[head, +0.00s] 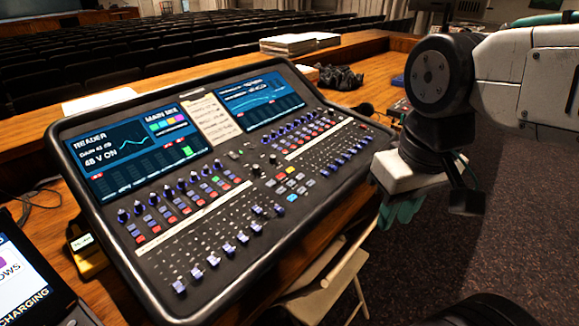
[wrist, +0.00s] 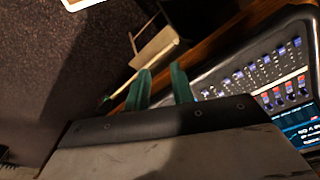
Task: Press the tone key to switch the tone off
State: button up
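The mixing desk (head: 215,190) lies tilted on the wooden table, with two lit screens, rows of faders and small coloured keys. A middle cluster has a yellow key (head: 290,170), a red key (head: 281,176) and a cyan key (head: 292,198). I cannot read which is the tone key. My gripper (head: 400,212), with green fingers pointing down, is right of the desk's near right edge, apart from it. In the wrist view my gripper (wrist: 161,69) has its fingers apart with nothing between them. The desk (wrist: 240,87) shows there at the right.
A folding chair (head: 325,285) stands below the desk's right side. A device with a lit screen (head: 25,270) is at the lower left. Papers (head: 290,44) and dark cables (head: 338,78) lie behind the desk. Carpet (head: 500,220) is open at the right.

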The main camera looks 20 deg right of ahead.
dwell(0.4)
grip_shut()
